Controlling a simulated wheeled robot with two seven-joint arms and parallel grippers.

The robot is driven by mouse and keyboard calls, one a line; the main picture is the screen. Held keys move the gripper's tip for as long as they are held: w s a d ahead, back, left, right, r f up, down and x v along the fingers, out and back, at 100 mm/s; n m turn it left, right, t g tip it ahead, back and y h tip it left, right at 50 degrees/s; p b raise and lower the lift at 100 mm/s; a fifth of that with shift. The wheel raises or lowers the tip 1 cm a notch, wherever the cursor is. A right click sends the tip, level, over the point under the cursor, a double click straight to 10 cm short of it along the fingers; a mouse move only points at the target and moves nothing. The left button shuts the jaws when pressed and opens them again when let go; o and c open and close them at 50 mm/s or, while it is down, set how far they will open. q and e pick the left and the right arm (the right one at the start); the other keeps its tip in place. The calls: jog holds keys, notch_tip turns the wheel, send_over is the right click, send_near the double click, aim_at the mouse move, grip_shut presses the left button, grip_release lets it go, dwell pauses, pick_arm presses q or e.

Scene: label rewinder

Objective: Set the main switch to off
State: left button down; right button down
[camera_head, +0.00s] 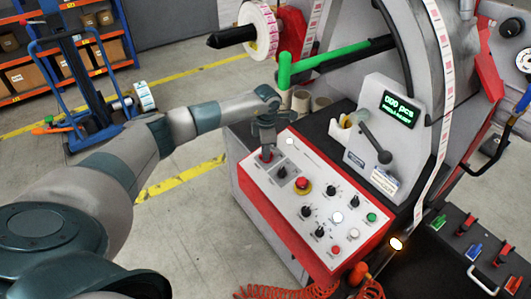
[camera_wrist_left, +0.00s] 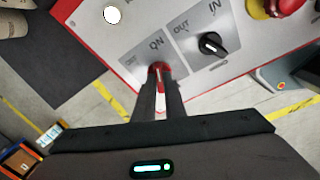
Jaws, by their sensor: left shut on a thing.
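The main switch (camera_head: 266,156) is a red rotary knob at the far left corner of the white, red-edged control panel (camera_head: 283,205). In the left wrist view, the red main switch (camera_wrist_left: 160,76) sits just below the label ON, with a fainter label to its left. My left gripper (camera_head: 266,146) comes down onto the knob from above. In the left wrist view, the two dark fingers of the left gripper (camera_wrist_left: 161,88) are closed on either side of the knob. The fingers hide part of it, so I cannot tell exactly where its pointer stands. My right gripper is out of view.
A black IN/OUT knob (camera_wrist_left: 211,43) is beside the main switch. A red emergency button (camera_head: 303,186) and several knobs and lamps fill the panel. A green-handled bar (camera_head: 285,70) and a label roll (camera_head: 258,31) stand behind. A counter display (camera_head: 398,107) is at right.

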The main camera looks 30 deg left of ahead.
pick_arm(q)
jog(key=n+b, duration=0.2)
jog(key=shift+w+f+n, duration=0.1)
jog(key=shift+n, duration=0.2)
jog(key=n+h+b, duration=0.1)
jog(key=n+b, duration=0.1)
jog(key=shift+a+n+g, duration=0.1)
jog(key=shift+n+g, duration=0.2)
jog(key=n+b, duration=0.1)
jog(key=n, duration=0.1)
jog(key=shift+a+n+h, duration=0.1)
jog(key=shift+n+h, duration=0.2)
jog(key=shift+n+h+b, duration=0.35)
jog(key=shift+n+h, duration=0.05)
jog(key=shift+n, duration=1.1)
jog(key=shift+r, duration=0.2)
jog(key=c, duration=1.8)
grip_release()
